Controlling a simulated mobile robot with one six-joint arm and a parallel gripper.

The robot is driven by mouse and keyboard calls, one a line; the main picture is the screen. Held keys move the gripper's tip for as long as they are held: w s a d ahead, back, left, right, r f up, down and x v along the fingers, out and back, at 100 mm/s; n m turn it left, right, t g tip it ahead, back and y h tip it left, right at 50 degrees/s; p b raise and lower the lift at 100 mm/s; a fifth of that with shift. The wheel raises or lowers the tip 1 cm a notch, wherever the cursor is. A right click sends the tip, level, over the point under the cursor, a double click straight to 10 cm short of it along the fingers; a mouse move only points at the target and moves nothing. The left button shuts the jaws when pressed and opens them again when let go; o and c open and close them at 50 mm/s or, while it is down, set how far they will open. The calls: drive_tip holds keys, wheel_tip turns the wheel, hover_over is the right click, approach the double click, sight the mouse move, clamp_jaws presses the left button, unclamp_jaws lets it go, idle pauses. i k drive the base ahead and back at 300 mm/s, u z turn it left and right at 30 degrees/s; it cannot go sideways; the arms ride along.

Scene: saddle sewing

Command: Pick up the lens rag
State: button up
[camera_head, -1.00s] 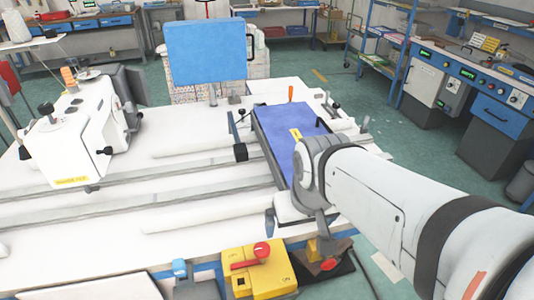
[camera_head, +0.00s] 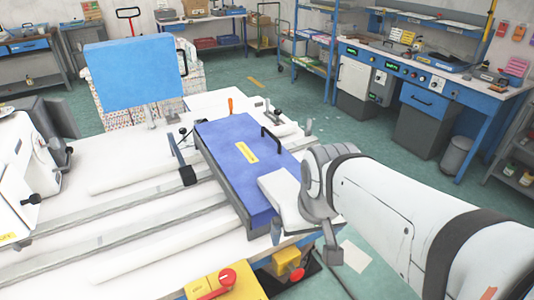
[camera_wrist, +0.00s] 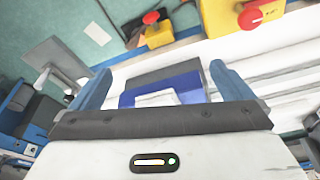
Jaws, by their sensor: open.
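My gripper (camera_wrist: 160,84) is open, with its two blue fingers wide apart in the wrist view. A small pale, flat piece (camera_wrist: 157,98) shows between the fingers against a blue surface; it may be the lens rag, but I cannot tell for sure. The blue surface belongs to a long blue-topped box (camera_head: 232,151) with a yellow label and a black handle. In the head view my gripper is over the near right part of this box, and its fingers are mostly hidden. No rag can be made out there.
Yellow boxes with red knobs (camera_head: 222,283) (camera_wrist: 260,14) stand at the table's near edge. White rails (camera_head: 140,222) run left of the blue box. A white machine (camera_head: 18,180) stands at far left, a blue panel (camera_head: 133,75) behind. Open floor lies to the right.

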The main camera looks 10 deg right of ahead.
sight(278, 186)
drive_tip(key=k, duration=0.5)
drive_tip(key=z, duration=2.15)
drive_tip(key=k, duration=1.25)
drive_tip(key=u, duration=0.9)
drive_tip(key=i, duration=1)
drive_tip(key=u, duration=0.1)
